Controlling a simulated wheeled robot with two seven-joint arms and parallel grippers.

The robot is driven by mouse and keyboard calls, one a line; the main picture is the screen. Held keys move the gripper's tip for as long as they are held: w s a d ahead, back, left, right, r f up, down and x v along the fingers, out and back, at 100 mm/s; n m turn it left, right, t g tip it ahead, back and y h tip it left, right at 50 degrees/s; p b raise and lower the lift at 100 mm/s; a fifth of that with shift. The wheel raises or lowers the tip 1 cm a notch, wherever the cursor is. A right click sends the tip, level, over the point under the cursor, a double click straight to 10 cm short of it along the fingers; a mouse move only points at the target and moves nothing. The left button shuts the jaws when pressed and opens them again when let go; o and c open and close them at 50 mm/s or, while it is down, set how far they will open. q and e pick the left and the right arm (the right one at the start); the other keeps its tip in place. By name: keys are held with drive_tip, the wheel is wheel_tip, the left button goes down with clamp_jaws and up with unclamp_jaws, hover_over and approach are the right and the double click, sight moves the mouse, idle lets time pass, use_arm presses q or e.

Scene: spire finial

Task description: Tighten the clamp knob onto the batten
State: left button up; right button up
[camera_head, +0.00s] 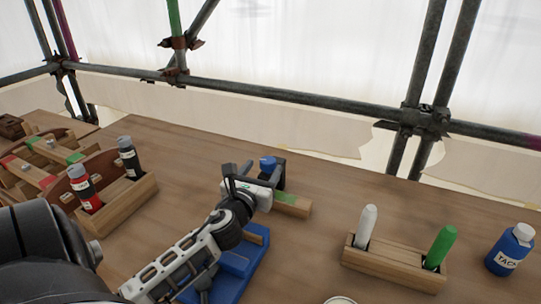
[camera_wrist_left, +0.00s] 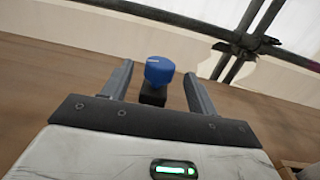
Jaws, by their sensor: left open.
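The blue clamp knob (camera_head: 267,163) sits upright on a dark clamp body. In the left wrist view the knob (camera_wrist_left: 159,70) has a white mark on its side and stands on a black block (camera_wrist_left: 153,95). My left gripper (camera_head: 264,172) is open, with one finger on each side of the knob. In the left wrist view its fingertips (camera_wrist_left: 157,72) show gaps on both sides of the knob. The wooden batten (camera_head: 297,210) with a green band lies by the clamp, partly hidden by my gripper. My right gripper is out of view.
A blue stand (camera_head: 240,262) lies under my left arm. A wooden holder (camera_head: 392,268) with white and green markers and a blue bottle (camera_head: 510,250) stand at right. A wooden tray (camera_head: 130,200) with red and black bottles stands at left. Scaffold tubes (camera_head: 270,95) run behind the table.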

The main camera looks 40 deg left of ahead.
sight(271, 157)
use_arm(q)
drive_tip(key=x, duration=0.6)
drive_tip(key=c, duration=1)
